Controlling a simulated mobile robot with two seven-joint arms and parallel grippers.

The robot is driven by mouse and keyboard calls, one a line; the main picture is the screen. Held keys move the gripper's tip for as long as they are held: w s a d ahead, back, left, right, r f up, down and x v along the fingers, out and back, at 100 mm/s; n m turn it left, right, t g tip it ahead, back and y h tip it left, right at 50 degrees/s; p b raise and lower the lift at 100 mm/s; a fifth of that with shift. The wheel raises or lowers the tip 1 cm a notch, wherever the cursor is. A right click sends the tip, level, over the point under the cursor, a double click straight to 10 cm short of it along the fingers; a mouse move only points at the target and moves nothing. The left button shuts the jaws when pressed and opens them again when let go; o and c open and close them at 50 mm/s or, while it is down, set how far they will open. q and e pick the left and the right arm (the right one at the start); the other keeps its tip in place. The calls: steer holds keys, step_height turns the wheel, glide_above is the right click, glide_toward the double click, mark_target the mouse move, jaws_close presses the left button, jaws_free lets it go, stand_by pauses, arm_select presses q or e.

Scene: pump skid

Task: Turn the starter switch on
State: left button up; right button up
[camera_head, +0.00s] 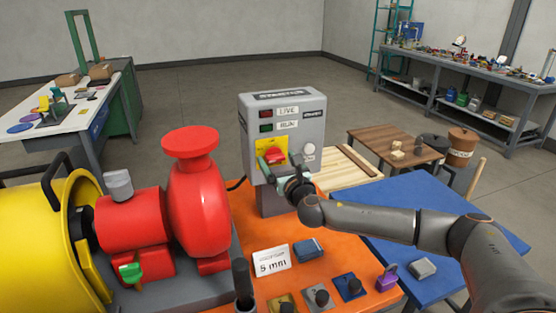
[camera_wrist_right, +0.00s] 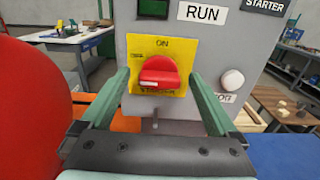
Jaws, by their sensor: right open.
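The starter box (camera_head: 285,112) is a grey upright cabinet with LIVE and RUN labels. Its starter switch is a red rotary knob (camera_head: 275,154) on a yellow plate (camera_head: 266,146). In the right wrist view the knob (camera_wrist_right: 159,73) is centred, its grip bar lying roughly level, with ON printed above it; the lettering below is partly covered. My right gripper (camera_head: 272,162) is open in front of the switch. Its green fingers (camera_wrist_right: 159,80) stand to the left and right of the knob, with visible gaps; contact does not show. My left gripper is not in view.
A white round button (camera_wrist_right: 232,79) sits right of the switch. A red pump (camera_head: 195,200) stands close on the left. The orange bench (camera_head: 240,215) holds a 5 mm card (camera_head: 271,260) and several small blocks. A blue table (camera_head: 440,215) is at right.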

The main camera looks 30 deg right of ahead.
steer(key=c, duration=1.4)
steer(key=shift+f+m, duration=0.1)
steer(key=shift+m, duration=0.2)
steer(key=m+b, duration=0.1)
steer(key=m, duration=0.2)
steer(key=shift+d, duration=0.1)
steer(key=m+b, duration=0.1)
steer(key=m, duration=0.8)
steer(key=shift+d+f+m+b, duration=0.1)
steer(key=shift+m+b, duration=0.2)
steer(key=shift+m, duration=2.3)
